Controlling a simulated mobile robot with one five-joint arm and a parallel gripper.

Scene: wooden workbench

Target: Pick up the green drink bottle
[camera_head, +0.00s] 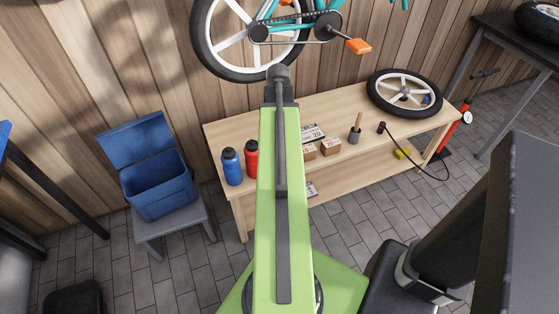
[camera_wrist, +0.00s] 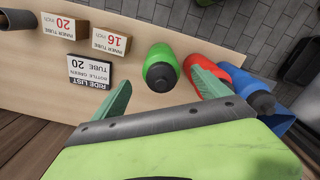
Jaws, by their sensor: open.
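The green drink bottle (camera_wrist: 160,72) with a dark cap stands on the wooden workbench (camera_wrist: 135,22) in the wrist view. My arm hides it in the head view. My gripper (camera_wrist: 161,76) is open and empty, its two green fingers spread apart at the left and right of the bottle in the wrist picture. How far the fingers are above the bottle is hard to tell. The right finger overlaps the red bottle (camera_wrist: 222,72) in that picture. My gripper is hidden behind my arm in the head view.
A blue bottle (camera_head: 231,167) stands beside the red bottle. Two inner tube boxes (camera_wrist: 110,41) and a ride list card (camera_wrist: 89,71) lie left of the green bottle in the wrist view.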

